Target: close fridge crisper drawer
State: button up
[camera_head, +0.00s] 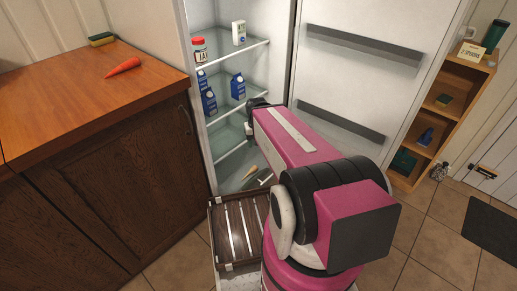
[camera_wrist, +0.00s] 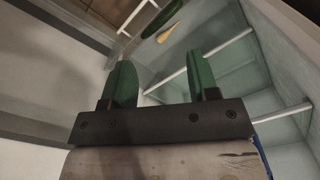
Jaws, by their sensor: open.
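The fridge (camera_head: 240,20) stands open in the head view. Low at its front, a dark brown drawer with pale lengthwise strips (camera_head: 236,232) sticks out towards me; I take it for the crisper drawer. My arm covers its right side. In the wrist view my gripper (camera_wrist: 160,78) has its two green fingers spread with nothing between them. It is inside or close to the fridge opening, with pale shelf edges beyond the fingers. A tan, carrot-shaped item (camera_wrist: 163,35) and a green item (camera_wrist: 160,17) lie farther off. My fingers are hidden in the head view.
The fridge door (camera_head: 355,85) stands open at right. Blue and white cartons (camera_head: 208,98) and a red-lidded jar (camera_head: 199,50) stand on the shelves.

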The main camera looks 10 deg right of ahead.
aim_at(236, 164)
jog(key=k+j+z, duration=0.1)
jog(key=z, duration=0.3)
jog(key=k+j+z, duration=0.2)
jog(key=z, duration=0.2)
jog(key=k+j+z, duration=0.15)
jog(key=z, duration=0.25)
jog(key=j, duration=0.1)
